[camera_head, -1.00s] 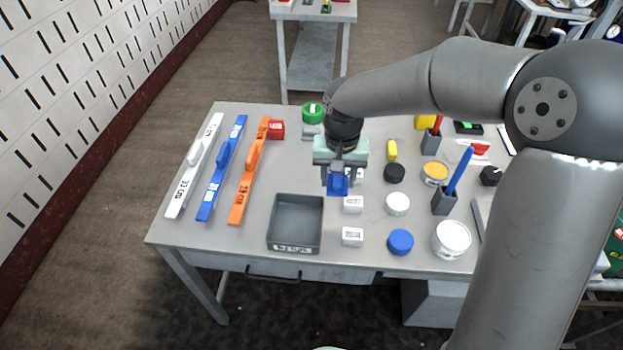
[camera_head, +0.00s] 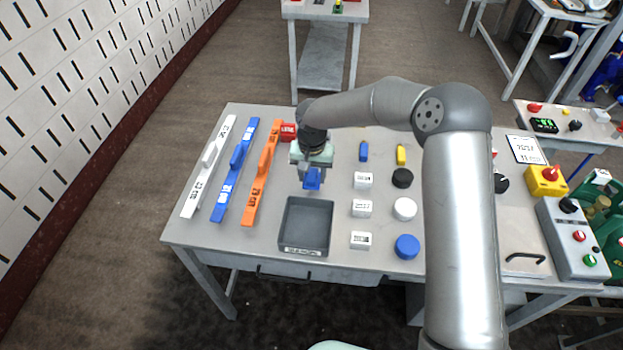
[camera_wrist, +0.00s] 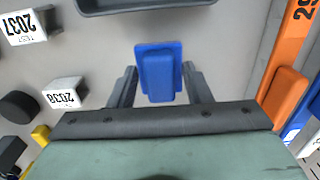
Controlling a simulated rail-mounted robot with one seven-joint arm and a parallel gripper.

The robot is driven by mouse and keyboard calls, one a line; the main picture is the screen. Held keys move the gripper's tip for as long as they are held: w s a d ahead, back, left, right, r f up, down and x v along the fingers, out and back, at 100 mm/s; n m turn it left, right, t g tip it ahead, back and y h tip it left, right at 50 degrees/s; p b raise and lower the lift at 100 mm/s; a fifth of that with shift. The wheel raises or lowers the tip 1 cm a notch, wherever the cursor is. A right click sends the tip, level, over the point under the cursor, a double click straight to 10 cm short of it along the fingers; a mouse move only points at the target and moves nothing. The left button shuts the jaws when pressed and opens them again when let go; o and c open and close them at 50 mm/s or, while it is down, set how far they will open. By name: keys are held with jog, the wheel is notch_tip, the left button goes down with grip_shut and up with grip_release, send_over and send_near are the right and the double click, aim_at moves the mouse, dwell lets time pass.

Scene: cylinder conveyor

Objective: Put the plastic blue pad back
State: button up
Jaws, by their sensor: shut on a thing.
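A blue plastic pad (camera_head: 312,177) is held in my gripper (camera_head: 311,168), in the air just behind the grey tray (camera_head: 283,235). In the wrist view the blue pad (camera_wrist: 158,72) sits between the two dark fingers of my gripper (camera_wrist: 160,82). A smaller blue piece (camera_head: 364,151) lies on the table to the right. A long blue bar with a handle (camera_head: 235,170) lies to the left, between a white bar (camera_head: 208,168) and an orange bar (camera_head: 262,175). The underside of the held pad is hidden.
White labelled boxes (camera_head: 361,208), a black disc (camera_head: 402,178), a white disc (camera_head: 404,209), a blue disc (camera_head: 407,246) and a yellow piece (camera_head: 401,154) stand right of the tray. A red box (camera_head: 288,132) stands behind my gripper. Some bare table shows around the tray.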

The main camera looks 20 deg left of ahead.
aim_at(311, 182)
jog(key=shift+w+a+f, duration=0.1)
jog(key=shift+a+f, duration=0.05)
jog(key=shift+f, duration=1.55)
jog(key=shift+f, duration=0.15)
jog(key=o, duration=0.9)
